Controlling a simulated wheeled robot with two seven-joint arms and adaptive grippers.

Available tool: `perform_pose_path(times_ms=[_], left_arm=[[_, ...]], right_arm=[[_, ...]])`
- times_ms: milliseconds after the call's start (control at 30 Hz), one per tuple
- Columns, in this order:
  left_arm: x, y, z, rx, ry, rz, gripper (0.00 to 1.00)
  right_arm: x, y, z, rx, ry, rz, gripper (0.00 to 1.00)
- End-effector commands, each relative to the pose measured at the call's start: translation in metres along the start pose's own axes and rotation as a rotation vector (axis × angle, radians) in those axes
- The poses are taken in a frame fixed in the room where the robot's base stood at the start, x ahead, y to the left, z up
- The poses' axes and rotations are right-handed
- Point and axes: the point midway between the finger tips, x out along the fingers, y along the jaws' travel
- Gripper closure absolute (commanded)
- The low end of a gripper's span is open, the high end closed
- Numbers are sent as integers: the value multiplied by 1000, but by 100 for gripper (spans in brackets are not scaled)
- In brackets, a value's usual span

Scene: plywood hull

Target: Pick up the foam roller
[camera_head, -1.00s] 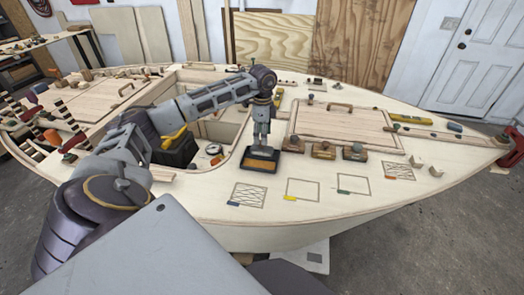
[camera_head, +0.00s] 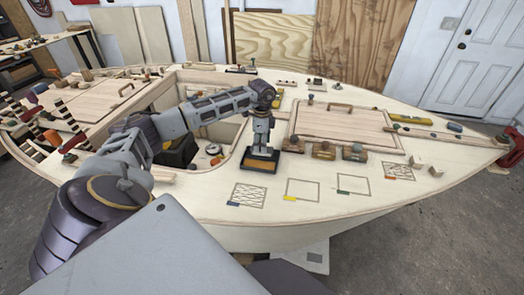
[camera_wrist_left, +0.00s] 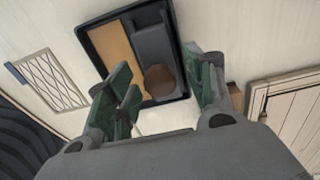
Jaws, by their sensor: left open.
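A small black tray (camera_head: 248,167) stands on the pale plywood deck, near the edge of the cockpit opening. In the left wrist view the tray (camera_wrist_left: 93,40) holds a flat tan piece and, beside it, a dark grey piece (camera_wrist_left: 152,45) with a round brown face. This grey piece may be the foam roller, but I cannot tell for sure. My left gripper (camera_head: 261,147) points down over the tray. In the wrist view its green-padded fingers (camera_wrist_left: 165,82) are spread apart with nothing between them, above the round face's end. Contact cannot be judged.
Several small blocks (camera_head: 323,151) stand right of the tray, before a hatch panel (camera_head: 340,125) with a handle. The open cockpit lies left of the tray. Marked rectangles (camera_head: 303,190) lie on the bare deck in front.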

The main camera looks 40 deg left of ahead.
Motion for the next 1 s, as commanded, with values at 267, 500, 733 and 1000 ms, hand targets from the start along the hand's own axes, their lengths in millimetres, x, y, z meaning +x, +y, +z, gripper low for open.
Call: perform_pose_path(times_ms=[267, 500, 733, 1000], left_arm=[[0, 0, 0, 0, 0, 0, 73], [0, 0, 0, 0, 0, 0, 100], [-1, 0, 0, 0, 0, -1, 100], [-7, 0, 0, 0, 0, -1, 100]], right_arm=[[0, 2, 0, -1, -1, 2, 60], [0, 2, 2, -1, -3, 2, 60], [0, 1, 6, -2, -7, 1, 60], [0, 0, 7, -2, -8, 0, 60]])
